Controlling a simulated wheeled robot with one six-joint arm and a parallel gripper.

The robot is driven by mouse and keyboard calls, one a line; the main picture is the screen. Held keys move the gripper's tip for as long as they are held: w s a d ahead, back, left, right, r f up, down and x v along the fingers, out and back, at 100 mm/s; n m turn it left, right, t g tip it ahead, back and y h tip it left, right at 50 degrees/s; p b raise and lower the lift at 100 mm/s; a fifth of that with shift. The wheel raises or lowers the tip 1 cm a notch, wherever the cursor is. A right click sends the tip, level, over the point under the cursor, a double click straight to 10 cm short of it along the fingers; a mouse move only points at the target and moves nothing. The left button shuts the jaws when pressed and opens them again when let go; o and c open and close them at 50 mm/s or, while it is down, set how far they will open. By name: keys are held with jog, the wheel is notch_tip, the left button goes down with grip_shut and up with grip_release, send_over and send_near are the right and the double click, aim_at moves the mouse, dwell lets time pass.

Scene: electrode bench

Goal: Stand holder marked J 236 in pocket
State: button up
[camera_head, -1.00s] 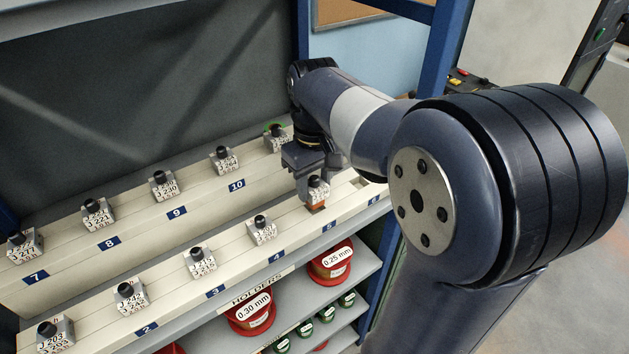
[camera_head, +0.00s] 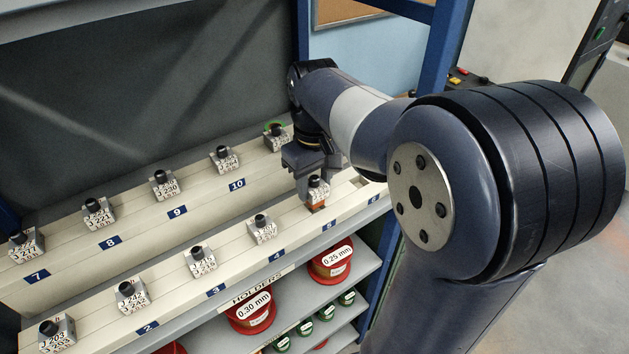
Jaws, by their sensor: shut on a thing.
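My gripper (camera_head: 311,172) is at the far right part of the front row of the pale rack (camera_head: 180,285). It is shut on a small grey holder (camera_head: 319,187) with a white marked face, too small to read surely. An orange-brown piece (camera_head: 316,206) shows under the holder, just behind the label 5. The holder looks upright. I cannot tell whether its base is down in a pocket or just above it. The gripper's fingers are partly hidden by its own dark body.
Several similar holders stand in both rows, such as one by label 4 (camera_head: 261,228) and one by label 10 (camera_head: 225,158). Red spools (camera_head: 333,262) sit on a shelf below. A blue post (camera_head: 436,60) rises behind the arm.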

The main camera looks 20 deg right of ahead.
jog(key=shift+f+b, duration=0.85)
jog(key=shift+f, duration=0.7)
jog(key=o, duration=1.4)
notch_tip(320, 180, up, 11)
jog(key=shift+f, duration=0.1)
notch_tip(320, 180, down, 11)
jog(key=shift+r, duration=0.45)
jog(key=shift+f, duration=0.1)
